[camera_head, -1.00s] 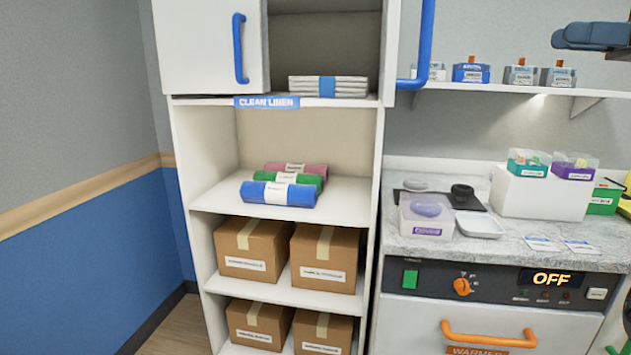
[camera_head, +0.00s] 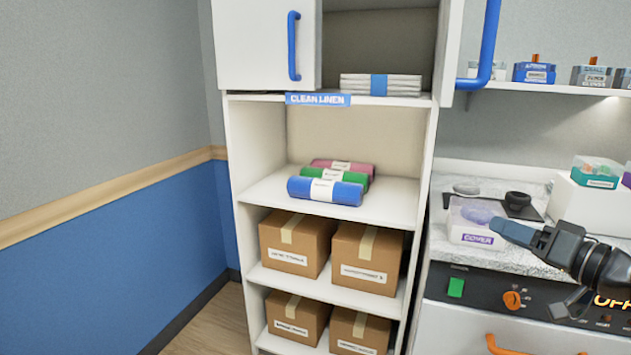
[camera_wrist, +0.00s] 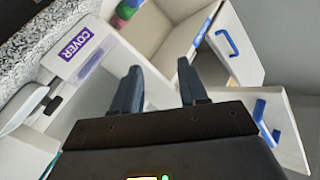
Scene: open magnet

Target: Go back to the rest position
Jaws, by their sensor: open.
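My gripper (camera_head: 515,232) shows at the right of the head view, in front of the counter and near the clear box labelled COVER (camera_head: 474,222). In the wrist view my gripper (camera_wrist: 160,85) has its two fingers spread apart with nothing between them. The COVER box (camera_wrist: 80,50) is to the left of the fingers there. The shelf cabinet (camera_wrist: 190,20) lies beyond the fingertips.
The shelf cabinet (camera_head: 432,150) holds rolled cloths (camera_head: 325,190), several cardboard boxes (camera_head: 295,243) and folded linen (camera_head: 382,85). Its upper door stands open with a blue handle (camera_head: 485,45). The counter (camera_head: 450,255) sits above the warmer panel. Floor (camera_head: 210,325) is clear at lower left.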

